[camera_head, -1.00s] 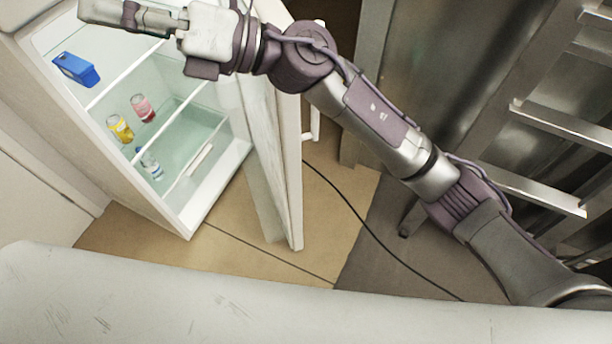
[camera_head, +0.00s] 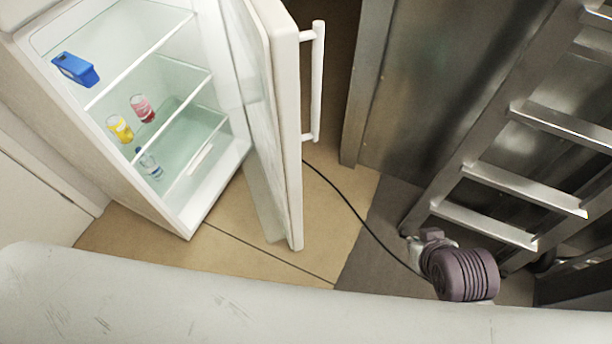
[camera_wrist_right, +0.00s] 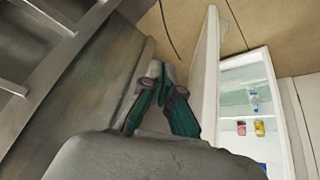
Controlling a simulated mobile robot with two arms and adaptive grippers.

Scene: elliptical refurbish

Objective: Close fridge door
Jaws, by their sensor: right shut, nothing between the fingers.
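The white fridge (camera_head: 140,195) stands at the left in the head view. Its door (camera_head: 285,130) is wide open, swung out to the right of the compartment, with a white bar handle (camera_head: 317,85) on its outer face. The wrist view shows the door (camera_wrist_right: 210,60) nearly edge-on and the lit fridge interior (camera_wrist_right: 237,100) to its right. My right gripper (camera_wrist_right: 163,78) is shut and empty, on the outer side of the door and apart from it in the picture. My left gripper is out of view.
A blue carton (camera_head: 75,69), a yellow can (camera_head: 120,128), a red can (camera_head: 142,108) and a bottle (camera_head: 149,164) sit inside the fridge. A metal ladder-like rack (camera_head: 525,175) stands at the right. A black cable (camera_head: 345,205) crosses the floor.

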